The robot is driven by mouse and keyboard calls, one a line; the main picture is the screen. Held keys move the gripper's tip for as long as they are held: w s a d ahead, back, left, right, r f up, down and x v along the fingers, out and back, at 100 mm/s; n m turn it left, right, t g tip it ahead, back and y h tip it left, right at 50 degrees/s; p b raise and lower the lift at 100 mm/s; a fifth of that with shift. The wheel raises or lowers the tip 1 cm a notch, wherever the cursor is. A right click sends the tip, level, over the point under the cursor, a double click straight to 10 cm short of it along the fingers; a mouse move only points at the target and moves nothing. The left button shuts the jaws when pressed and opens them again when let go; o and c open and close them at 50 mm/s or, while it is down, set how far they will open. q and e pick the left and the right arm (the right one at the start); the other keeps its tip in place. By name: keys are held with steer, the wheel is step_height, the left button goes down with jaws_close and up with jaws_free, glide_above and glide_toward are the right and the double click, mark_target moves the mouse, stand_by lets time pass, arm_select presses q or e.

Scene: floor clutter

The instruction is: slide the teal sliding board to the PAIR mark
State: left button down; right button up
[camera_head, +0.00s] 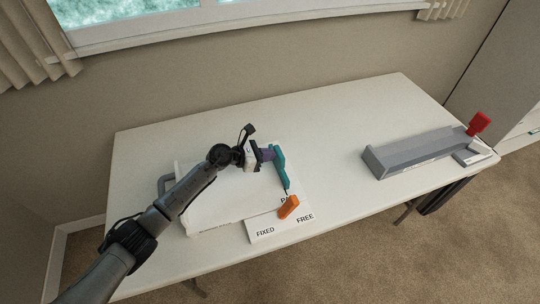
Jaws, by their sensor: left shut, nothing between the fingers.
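The teal sliding board (281,168) stands near the right edge of a white panel (225,205) on the table. My left gripper (268,154) is shut and empty, and its tip is at the board's left side near the far end; I cannot tell for certain if they touch. The PAIR mark (285,200) is partly hidden by an orange piece, and only its first letters show. The board's near end is close to this mark. My right gripper is not in view.
The orange piece (289,207) lies across a white plate (262,231) lettered FIXED and FREE. A grey trough (410,154) with a red paddle (479,123) at its end stands at the right. The table (330,120) is clear between the board and trough.

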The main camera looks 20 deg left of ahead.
arm_select(q)
steer(key=s+a, duration=0.3)
steer(key=shift+s+a, duration=0.15)
steer(key=shift+a, duration=0.05)
steer(key=v, duration=0.9)
steer(key=shift+r, duration=0.3)
steer(key=shift+s, duration=0.1)
